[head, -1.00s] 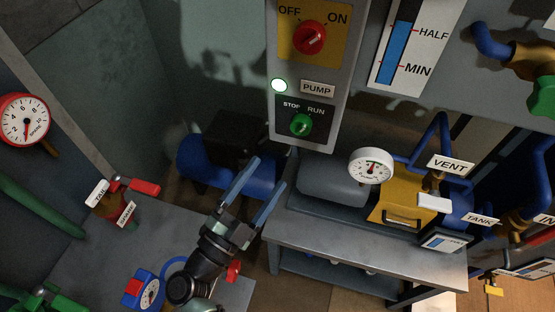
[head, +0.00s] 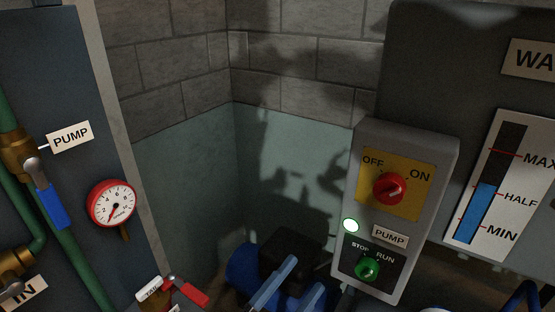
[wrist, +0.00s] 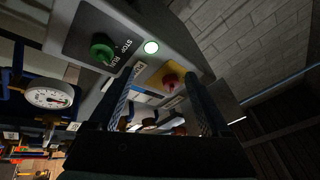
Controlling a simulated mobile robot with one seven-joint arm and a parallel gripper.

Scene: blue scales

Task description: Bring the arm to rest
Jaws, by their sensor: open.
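My gripper (head: 306,272) shows at the bottom edge of the head view, its two blue fingers spread apart with nothing between them. The box carries a red knob (head: 388,189), a green knob (head: 367,268) and a lit lamp (head: 351,225). I cannot tell whether the fingers touch anything.
At left are a red-rimmed gauge (head: 112,204), a blue-handled valve (head: 50,206) and a red-handled valve (head: 186,291). A level gauge (head: 484,205) is at right. A white gauge (wrist: 49,97) shows in the wrist view.

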